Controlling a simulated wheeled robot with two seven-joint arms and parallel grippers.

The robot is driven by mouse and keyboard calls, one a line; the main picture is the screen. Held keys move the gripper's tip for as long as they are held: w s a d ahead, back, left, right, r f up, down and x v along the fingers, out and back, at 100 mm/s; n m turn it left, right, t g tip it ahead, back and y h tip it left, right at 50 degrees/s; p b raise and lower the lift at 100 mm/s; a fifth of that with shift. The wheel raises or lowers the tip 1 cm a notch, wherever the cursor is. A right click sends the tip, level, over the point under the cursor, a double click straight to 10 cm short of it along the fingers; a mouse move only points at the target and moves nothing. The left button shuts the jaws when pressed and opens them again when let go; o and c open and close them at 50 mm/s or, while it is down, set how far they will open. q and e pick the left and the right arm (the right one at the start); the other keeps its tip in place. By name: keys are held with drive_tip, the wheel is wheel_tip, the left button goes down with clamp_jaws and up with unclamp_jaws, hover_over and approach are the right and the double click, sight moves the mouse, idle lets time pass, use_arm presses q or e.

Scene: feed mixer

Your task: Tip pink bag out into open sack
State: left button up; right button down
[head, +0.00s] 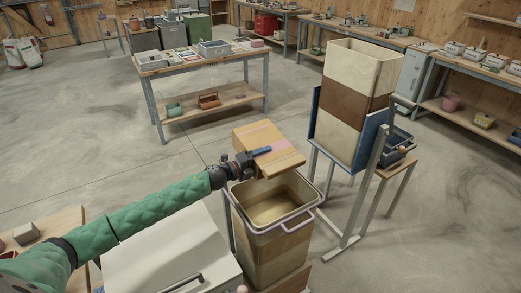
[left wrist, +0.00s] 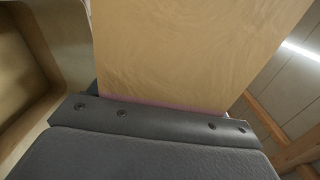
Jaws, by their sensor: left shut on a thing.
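The pink bag (head: 283,137) is a tan, box-shaped bag with a pink band across it. My left gripper (head: 260,152) is shut on it and holds it tilted above the far rim of the open sack (head: 268,243). The open sack is tan with a pale band and hangs upright in a light metal frame, its mouth facing up. Its tan inside shows; I cannot tell how full it is. In the left wrist view the tan bag (left wrist: 190,50) rises from the jaw, with a thin pink edge along it. The bag's mouth is not visible. My right gripper is not in view.
A tall cream-and-brown container (head: 354,107) stands in a blue stand on the right, close to the bag. A white cabinet (head: 170,250) is left of the sack. A workbench (head: 165,62) with trays stands behind. Open floor lies between.

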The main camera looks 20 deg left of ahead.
use_arm(q)
drive_tip(key=shift+w+a+r+n+p, duration=0.1)
drive_tip(key=shift+a+r+n+p, duration=0.05)
drive_tip(key=shift+r+n+p, duration=0.2)
drive_tip(key=shift+w+a+n, duration=0.1)
drive_tip(key=shift+n, duration=0.25)
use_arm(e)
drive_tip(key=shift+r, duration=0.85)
